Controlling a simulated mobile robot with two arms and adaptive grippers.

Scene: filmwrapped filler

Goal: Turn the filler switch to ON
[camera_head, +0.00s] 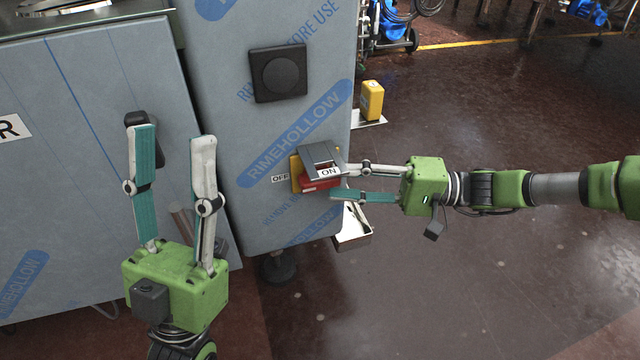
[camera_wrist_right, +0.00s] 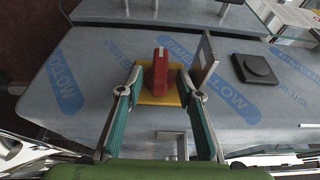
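The filler switch is a red knob (camera_head: 318,185) on a yellow plate (camera_head: 295,173), low on the right side of the grey filmwrapped cabinet. A grey flap (camera_head: 322,155) stands out beside it, marked ON; an OFF label (camera_head: 280,178) sits at the left. In the right wrist view the red knob (camera_wrist_right: 160,72) stands lengthwise up the picture on the yellow plate (camera_wrist_right: 146,98). My right gripper (camera_wrist_right: 160,76) is open, a finger on either side of the knob with gaps to both. It also shows in the head view (camera_head: 340,182). My left gripper (camera_head: 172,133) is open and empty.
A black square fixture (camera_head: 278,73) sits above the switch on the cabinet (camera_head: 225,100). A dark handle (camera_head: 146,130) is behind my left gripper's fingers. A yellow block (camera_head: 372,100) stands right of the cabinet. The floor (camera_head: 480,110) at the right is mostly clear.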

